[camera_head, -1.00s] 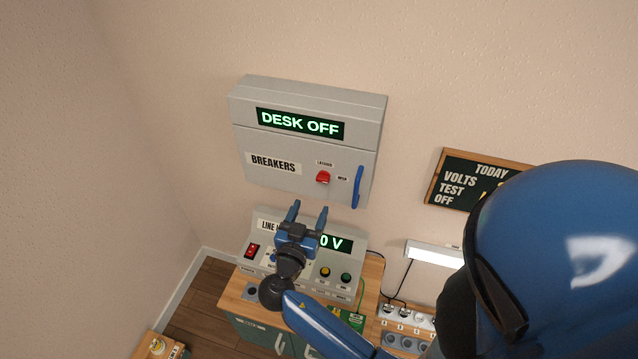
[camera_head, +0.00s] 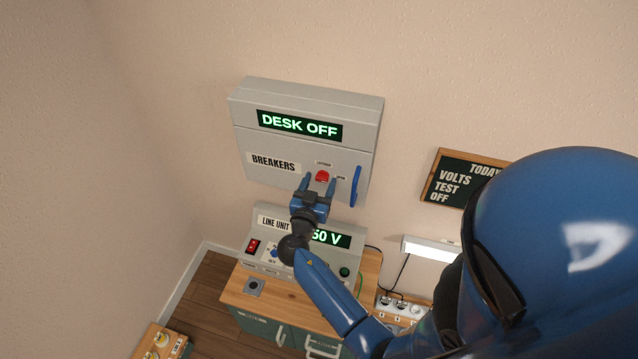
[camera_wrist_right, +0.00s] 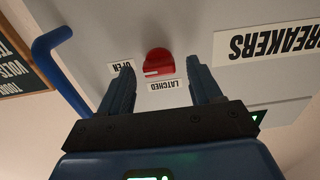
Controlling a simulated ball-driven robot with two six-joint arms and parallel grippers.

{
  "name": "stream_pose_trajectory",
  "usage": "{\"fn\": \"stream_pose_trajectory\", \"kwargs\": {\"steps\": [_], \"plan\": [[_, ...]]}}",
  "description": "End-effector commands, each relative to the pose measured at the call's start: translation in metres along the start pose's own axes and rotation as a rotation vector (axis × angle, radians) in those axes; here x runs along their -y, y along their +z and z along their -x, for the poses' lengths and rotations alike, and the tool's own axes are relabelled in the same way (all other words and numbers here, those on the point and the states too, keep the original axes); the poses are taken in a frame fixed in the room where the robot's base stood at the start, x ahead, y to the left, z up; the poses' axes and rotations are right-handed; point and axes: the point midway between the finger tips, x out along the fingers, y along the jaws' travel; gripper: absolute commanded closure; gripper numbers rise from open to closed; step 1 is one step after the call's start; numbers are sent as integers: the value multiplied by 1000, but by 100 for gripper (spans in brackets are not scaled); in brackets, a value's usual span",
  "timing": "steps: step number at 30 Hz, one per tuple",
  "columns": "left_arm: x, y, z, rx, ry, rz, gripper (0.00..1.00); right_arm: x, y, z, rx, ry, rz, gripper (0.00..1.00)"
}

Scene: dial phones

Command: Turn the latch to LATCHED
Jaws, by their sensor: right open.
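The red latch (camera_head: 322,176) sits on the door of the grey breaker box (camera_head: 255,143). A LATCHED label is above it and an OPEN label is to its right. My right gripper (camera_head: 318,183) is open just below the latch, with its fingers on either side of it. In the right wrist view the latch (camera_wrist_right: 158,63) lies between and beyond the open fingertips, with a white mark on its face pointing toward the OPEN label (camera_wrist_right: 121,67). The LATCHED label (camera_wrist_right: 169,86) shows between the fingers. I cannot tell whether the fingers touch the latch. My left gripper is not in view.
A blue door handle (camera_head: 356,186) is close on the latch's right. Below stands the line unit (camera_head: 345,258) on a wooden-topped cabinet (camera_head: 290,296). A chalkboard (camera_head: 447,183) and a lit lamp (camera_head: 430,249) are at the right.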

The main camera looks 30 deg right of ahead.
Motion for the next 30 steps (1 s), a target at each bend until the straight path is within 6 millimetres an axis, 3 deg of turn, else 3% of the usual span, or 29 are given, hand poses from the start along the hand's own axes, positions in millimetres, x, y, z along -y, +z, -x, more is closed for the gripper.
{"fn": "stream_pose_trajectory", "kwargs": {"steps": [2, 13, 23, 30], "plan": [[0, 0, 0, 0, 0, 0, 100, 0, 0, 0, 0, 0, 0, 36], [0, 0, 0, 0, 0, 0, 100, 0, 0, 0, 0, 0, 0, 91], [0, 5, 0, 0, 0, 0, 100, 0, 2, 0, 1, 0, 39, 92], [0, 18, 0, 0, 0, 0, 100, 1, 3, 1, -1, -1, 170, 92]]}}
